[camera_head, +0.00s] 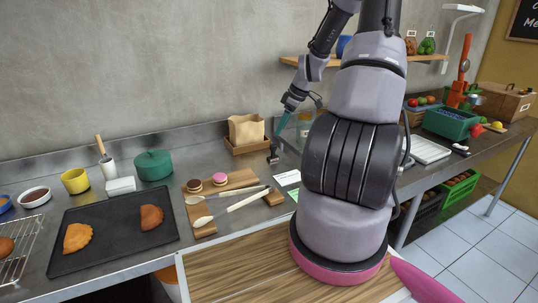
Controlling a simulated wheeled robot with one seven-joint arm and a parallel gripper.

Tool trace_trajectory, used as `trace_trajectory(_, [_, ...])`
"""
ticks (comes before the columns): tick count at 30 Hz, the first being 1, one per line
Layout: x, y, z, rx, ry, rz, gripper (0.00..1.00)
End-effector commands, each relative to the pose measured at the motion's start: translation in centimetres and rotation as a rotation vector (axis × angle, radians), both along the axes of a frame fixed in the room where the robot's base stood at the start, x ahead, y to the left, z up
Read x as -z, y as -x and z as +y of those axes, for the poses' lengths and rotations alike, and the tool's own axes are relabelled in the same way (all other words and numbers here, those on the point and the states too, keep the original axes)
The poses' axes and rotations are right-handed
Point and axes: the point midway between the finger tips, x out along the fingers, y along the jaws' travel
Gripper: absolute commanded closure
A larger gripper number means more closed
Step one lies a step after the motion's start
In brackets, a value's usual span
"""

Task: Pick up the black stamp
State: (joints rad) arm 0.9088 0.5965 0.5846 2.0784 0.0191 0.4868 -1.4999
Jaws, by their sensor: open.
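A small dark upright object, which looks like the black stamp (273,157), stands on the steel counter beside a white card. My gripper (278,135) comes down from the upper right, its teal fingers tilted and ending just above the stamp's top. The fingers are open; the gap between them is too small to make out. I cannot tell whether they touch the stamp or are around its top.
A wooden board (220,190) with two round sweets and spoons lies left of the stamp. A wooden box with a paper bag (246,130) stands behind it. A white card (287,177) lies beside it; a glass jar (305,124) is behind right. My arm hides the counter further right.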

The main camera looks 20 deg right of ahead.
Motion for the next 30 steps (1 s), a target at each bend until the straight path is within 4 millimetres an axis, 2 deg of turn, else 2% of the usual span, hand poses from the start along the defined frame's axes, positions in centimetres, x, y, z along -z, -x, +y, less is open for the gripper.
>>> trace_trajectory(3, [2.0, -0.4, 0.8, -0.004, -0.003, 0.004, 0.32])
trace_trajectory(11, [4.1, -1.0, 1.4, 0.000, -0.001, 0.004, 0.32])
trace_trajectory(21, [8.3, -1.7, 2.7, -0.001, -0.001, 0.005, 0.32])
trace_trajectory(29, [8.7, -1.8, 2.7, 0.002, 0.001, 0.002, 0.32])
trace_trajectory(30, [8.6, -1.8, 2.7, 0.001, 0.000, 0.003, 0.36])
